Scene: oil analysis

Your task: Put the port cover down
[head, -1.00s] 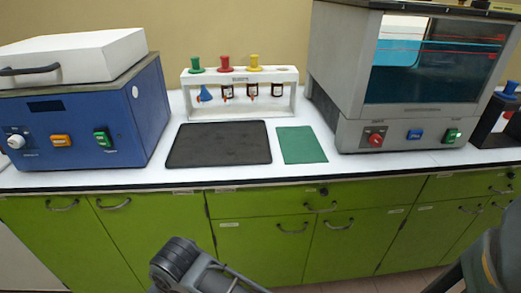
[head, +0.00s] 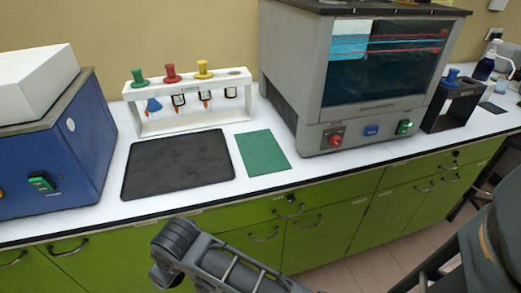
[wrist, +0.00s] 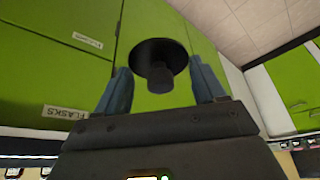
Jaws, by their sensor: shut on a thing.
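The port cover (wrist: 150,52) is a dark round disc with a short knob, seen in the wrist view between the fingers of my gripper (wrist: 160,78). The two blue-grey fingers stand on either side of it, and my gripper is shut on it. The green cabinet doors (wrist: 58,50) are behind it. In the head view neither the cover nor my gripper's fingertips can be made out; only parts of my arm show low in the picture.
A black mat (head: 178,163) and a green mat (head: 263,153) lie bare on the white counter (head: 90,215). Behind them stands a white rack (head: 190,120) with small bottles. A blue machine (head: 60,150) is left, a grey windowed machine (head: 300,80) right, a dark stand (head: 452,105) beyond it.

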